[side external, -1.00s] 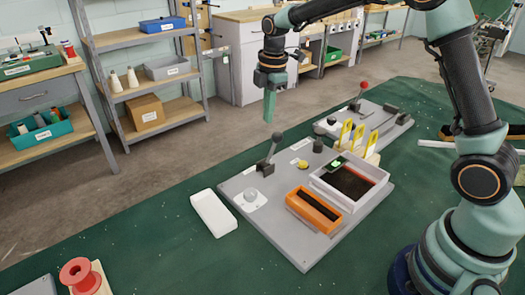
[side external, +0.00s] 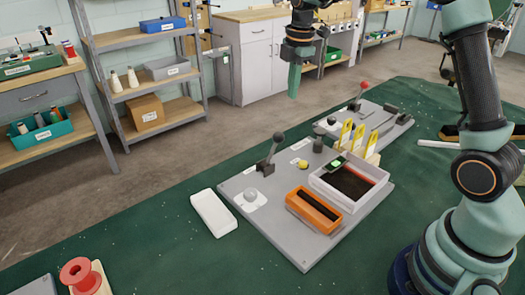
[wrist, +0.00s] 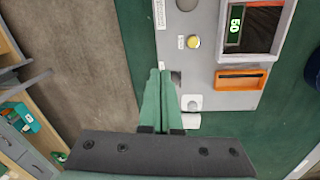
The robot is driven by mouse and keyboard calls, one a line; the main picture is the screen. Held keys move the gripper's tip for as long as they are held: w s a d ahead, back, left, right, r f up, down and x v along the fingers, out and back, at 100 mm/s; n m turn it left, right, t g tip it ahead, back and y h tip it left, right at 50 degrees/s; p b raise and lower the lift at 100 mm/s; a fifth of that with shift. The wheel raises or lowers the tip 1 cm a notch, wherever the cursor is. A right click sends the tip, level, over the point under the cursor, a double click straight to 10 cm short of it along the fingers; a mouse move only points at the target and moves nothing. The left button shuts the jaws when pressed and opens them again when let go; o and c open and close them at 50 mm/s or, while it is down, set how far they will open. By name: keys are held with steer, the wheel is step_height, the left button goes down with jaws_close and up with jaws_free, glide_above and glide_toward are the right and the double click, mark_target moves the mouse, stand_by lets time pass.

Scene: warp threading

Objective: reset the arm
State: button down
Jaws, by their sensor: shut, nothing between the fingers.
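My gripper (side external: 294,82) is up in the air in the side external view, pointing down, well above and behind the grey panel (side external: 257,212). Its green fingers are shut together and empty. In the wrist view my gripper (wrist: 160,72) shows its two fingers side by side, with the panel (wrist: 198,62) and bare floor far below. The fingers touch nothing. The upper part of my arm runs out of the top of the side external view.
The panel carries a lever (side external: 270,155), a yellow knob (side external: 302,164), an orange holder (side external: 314,209) and a grey tray (side external: 335,197) with a green display. A white tray (side external: 214,213) lies beside it. A red spool (side external: 79,275) stands front left. Air around my gripper is clear.

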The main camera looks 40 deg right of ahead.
steer(key=s+a+r+m+t, duration=0.1)
steer(key=s+a+r+m, duration=0.15)
steer(key=s+m, duration=0.2)
steer(key=s+a+r+m+t, duration=0.1)
steer(key=s+a+r+m, duration=0.15)
steer(key=s+r, duration=0.2)
steer(key=s+a+f+m+t, duration=0.2)
steer(key=s+f+m, duration=0.1)
steer(key=s+m, duration=0.5)
steer(key=shift+s+a+m, duration=0.35)
steer(key=shift+s+m, duration=0.05)
steer(key=shift+s, duration=1.15)
